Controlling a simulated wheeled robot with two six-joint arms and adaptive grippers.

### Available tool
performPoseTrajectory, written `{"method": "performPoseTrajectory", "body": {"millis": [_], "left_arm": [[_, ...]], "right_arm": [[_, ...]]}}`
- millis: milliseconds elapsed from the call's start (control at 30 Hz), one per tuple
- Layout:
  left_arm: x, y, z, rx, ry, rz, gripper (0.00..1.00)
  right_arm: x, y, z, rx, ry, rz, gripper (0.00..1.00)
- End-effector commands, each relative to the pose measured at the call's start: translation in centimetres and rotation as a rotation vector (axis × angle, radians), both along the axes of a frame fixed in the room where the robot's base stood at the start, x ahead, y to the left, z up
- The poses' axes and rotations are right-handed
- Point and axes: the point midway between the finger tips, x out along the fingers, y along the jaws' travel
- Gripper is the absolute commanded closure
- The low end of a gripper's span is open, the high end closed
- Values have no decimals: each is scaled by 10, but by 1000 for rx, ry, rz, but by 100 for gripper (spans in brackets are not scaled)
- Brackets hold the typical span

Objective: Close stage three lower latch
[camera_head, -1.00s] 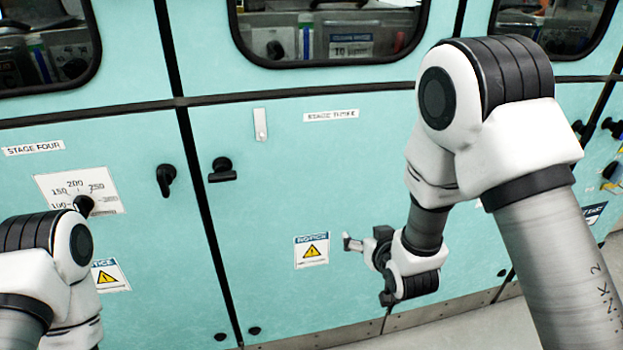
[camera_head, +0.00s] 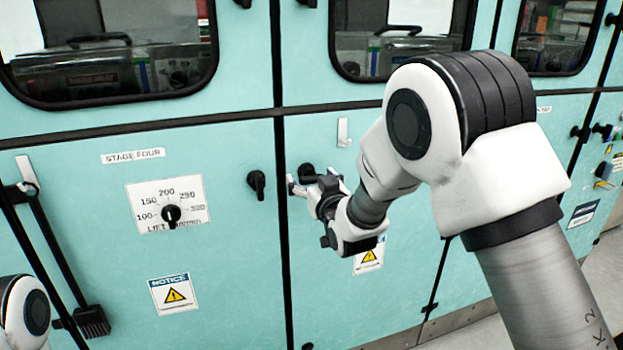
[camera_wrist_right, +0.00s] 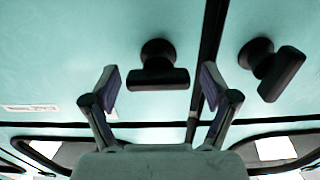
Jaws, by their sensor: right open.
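The stage three latch (camera_head: 307,171) is a black knob with a bar handle on the door just right of the dark vertical seam, partly hidden by my right gripper. In the right wrist view, its handle (camera_wrist_right: 158,79) lies crosswise in the picture, between the open fingers. My right gripper (camera_head: 312,182) is at this latch, open and empty; it also shows in the wrist view (camera_wrist_right: 160,78). Contact with the handle cannot be told. The stage four latch (camera_head: 256,183) is left of the seam, its handle pointing down; it also shows tilted in the wrist view (camera_wrist_right: 273,70). My left gripper is out of view.
A dial plate (camera_head: 168,204) and a notice sign (camera_head: 174,294) are on the stage four door. A brush (camera_head: 90,320) hangs at the lower left. A white tab (camera_head: 344,132) is above the stage three latch. Windows (camera_head: 110,75) run along the top.

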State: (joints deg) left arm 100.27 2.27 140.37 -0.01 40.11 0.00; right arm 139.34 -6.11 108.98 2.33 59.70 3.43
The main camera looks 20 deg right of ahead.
Motion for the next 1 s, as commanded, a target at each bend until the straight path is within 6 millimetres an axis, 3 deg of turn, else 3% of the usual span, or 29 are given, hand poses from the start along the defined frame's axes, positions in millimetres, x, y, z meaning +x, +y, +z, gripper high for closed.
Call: {"method": "performPoseTrajectory", "body": {"millis": [200, 233, 300, 400, 767, 1000], "left_arm": [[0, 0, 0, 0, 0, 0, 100], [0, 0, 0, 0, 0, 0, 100], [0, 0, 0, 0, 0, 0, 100], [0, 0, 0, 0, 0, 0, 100], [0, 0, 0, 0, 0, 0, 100], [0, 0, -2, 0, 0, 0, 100]], "right_arm": [[2, 0, 0, 0, 1, 0, 15], [2, 0, 0, 0, 1, 0, 22], [1, 0, 0, 0, 1, 0, 46], [1, 0, 0, 0, 1, 0, 75], [1, 0, 0, -22, -1, 0, 75], [1, 0, 0, -122, -4, 0, 75]]}}
